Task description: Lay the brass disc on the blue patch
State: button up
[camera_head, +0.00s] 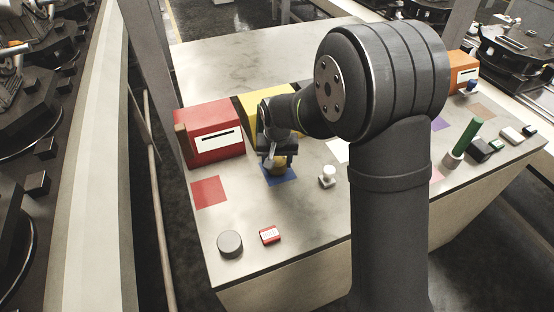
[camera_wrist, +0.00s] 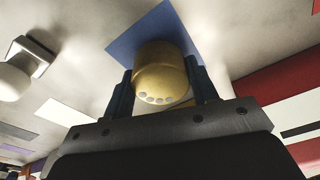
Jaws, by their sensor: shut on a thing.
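The brass disc (camera_head: 279,169) is held low at the blue patch (camera_head: 283,179) in the head view, in front of the yellow box. In the wrist view the brass disc (camera_wrist: 160,72) is a thick, rounded gold piece with several pale dots on its near edge. It sits between the two dark fingers of my gripper (camera_wrist: 162,85), which is shut on it. The blue patch (camera_wrist: 138,40) shows beyond and beside the disc, which hides part of it. I cannot tell whether the disc touches the patch. My gripper (camera_head: 278,160) points down in the head view.
A red slotted box (camera_head: 210,144) and a yellow box (camera_head: 249,112) stand behind. A white knobbed piece (camera_head: 327,177) stands right of the patch. A grey cylinder (camera_head: 229,243), a small red box (camera_head: 270,235) and a red patch (camera_head: 209,191) lie toward the front left.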

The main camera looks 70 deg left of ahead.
jog(key=shift+f, duration=0.6)
dwell(0.3)
jog(key=o, duration=1.2)
notch_tip(320, 180, up, 16)
jog(key=d, duration=0.1)
jog(key=shift+s+d+r, duration=0.25)
jog(key=shift+s+d, duration=0.1)
jog(key=shift+d, duration=0.05)
jog(key=shift+o, duration=1.1)
jog(key=shift+r, duration=0.3)
jog(key=shift+o, duration=1.3)
notch_tip(320, 180, up, 7)
jog(key=a+n+h, duration=0.1)
jog(key=a+n, duration=0.1)
jog(key=n, duration=0.1)
jog(key=shift+w+n, duration=0.4)
send_over(277, 159)
notch_tip(277, 159, down, 10)
jog(key=shift+d+r, duration=0.1)
jog(key=shift+r, duration=0.05)
